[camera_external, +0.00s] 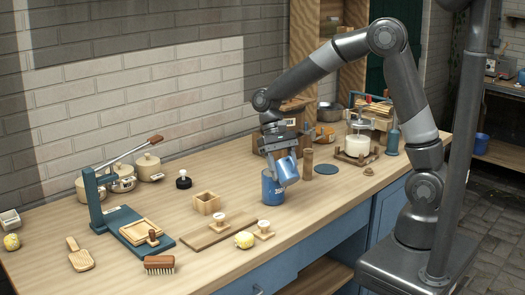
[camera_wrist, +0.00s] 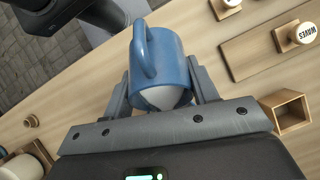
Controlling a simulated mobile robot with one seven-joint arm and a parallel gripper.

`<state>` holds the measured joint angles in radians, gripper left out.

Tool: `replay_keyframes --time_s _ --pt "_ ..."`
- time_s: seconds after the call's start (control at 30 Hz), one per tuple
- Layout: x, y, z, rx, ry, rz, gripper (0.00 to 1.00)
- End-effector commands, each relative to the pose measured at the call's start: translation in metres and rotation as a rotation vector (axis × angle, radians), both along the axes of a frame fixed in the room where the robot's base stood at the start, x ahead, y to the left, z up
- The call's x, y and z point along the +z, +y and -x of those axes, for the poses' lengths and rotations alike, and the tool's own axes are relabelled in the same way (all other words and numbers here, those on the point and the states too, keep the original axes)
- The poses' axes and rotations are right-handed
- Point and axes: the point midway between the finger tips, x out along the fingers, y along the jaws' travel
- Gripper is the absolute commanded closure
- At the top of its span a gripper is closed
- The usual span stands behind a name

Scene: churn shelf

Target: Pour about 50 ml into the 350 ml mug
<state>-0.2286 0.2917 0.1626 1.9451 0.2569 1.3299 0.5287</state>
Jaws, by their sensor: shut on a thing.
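My gripper (camera_external: 281,150) is shut on a blue mug (camera_external: 288,170) and holds it tilted above the worktop. In the wrist view my gripper (camera_wrist: 162,82) has one finger on each side of this held mug (camera_wrist: 172,50), with its handle toward the upper left. A pale patch shows at the near end of the held mug; I cannot tell if it is liquid. A second blue mug (camera_external: 271,190) with small white lettering stands upright on the worktop, just below and left of the held one. The lettering is too small to read. No stream is visible, and the standing mug's inside is hidden.

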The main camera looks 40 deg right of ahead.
Motion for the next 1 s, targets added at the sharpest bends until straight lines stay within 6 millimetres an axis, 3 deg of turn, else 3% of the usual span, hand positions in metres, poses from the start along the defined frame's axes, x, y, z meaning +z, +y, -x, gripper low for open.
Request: replay_keyframes --time_s 1.0 --pt "-0.0016 -0.0007 -0.0033 0.000 0.107 -0.028 0.77"
